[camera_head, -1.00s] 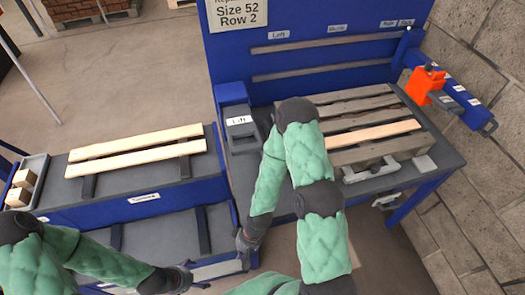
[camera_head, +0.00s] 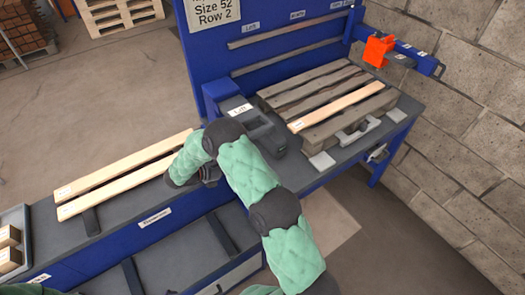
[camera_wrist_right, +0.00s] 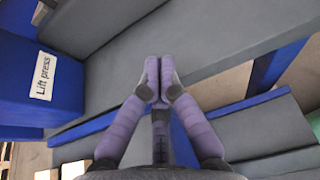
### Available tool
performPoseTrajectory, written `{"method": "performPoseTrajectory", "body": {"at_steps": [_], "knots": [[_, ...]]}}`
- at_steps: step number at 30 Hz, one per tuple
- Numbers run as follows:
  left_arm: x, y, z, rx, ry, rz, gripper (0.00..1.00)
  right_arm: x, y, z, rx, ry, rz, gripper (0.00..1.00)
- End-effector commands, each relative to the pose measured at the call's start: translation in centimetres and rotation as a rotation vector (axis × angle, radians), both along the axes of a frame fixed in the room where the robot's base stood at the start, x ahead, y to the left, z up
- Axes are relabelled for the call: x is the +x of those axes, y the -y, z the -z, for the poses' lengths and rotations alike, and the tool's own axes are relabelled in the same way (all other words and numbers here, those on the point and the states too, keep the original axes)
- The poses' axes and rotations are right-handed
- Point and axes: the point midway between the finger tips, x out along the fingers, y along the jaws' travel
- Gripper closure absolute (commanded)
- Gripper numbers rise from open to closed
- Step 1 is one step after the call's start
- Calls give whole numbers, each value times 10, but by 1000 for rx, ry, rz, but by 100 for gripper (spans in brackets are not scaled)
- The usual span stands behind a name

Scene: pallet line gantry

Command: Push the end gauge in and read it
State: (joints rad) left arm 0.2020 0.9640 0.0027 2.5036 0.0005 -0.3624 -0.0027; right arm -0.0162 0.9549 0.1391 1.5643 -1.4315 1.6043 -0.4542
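I cannot make out for certain which part is the end gauge. An orange block (camera_head: 378,51) sits on a labelled blue rail (camera_head: 415,60) at the right end of the bench, apart from both grippers. My right arm reaches across the middle of the head view, and its gripper is mostly hidden there behind the arm. In the right wrist view the right gripper (camera_wrist_right: 159,66) has its fingertips together with nothing visible between them. It is over dark grey surfaces, near the blue block labelled Lift press (camera_wrist_right: 42,77). My left gripper is out of view.
A slatted pallet (camera_head: 325,98) with one pale board lies on the bench, with light blocks at its front corners. Two pale boards (camera_head: 130,170) lie on the left stand. A dark grey device (camera_head: 272,135) is beside my right arm. A block wall (camera_head: 465,125) bounds the right.

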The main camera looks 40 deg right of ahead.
Motion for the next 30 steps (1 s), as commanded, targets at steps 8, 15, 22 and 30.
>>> {"method": "performPoseTrajectory", "body": {"at_steps": [8, 15, 22, 30], "knots": [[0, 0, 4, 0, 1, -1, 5, 10, 16, -17, -83, 10, -13, 100], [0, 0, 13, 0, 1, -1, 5, 5, 56, -3, -81, 9, -11, 100], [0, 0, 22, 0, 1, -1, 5, 0, 96, 10, -80, 9, -11, 100], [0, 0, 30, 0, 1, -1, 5, -4, 130, 11, -80, 11, -13, 100]]}}
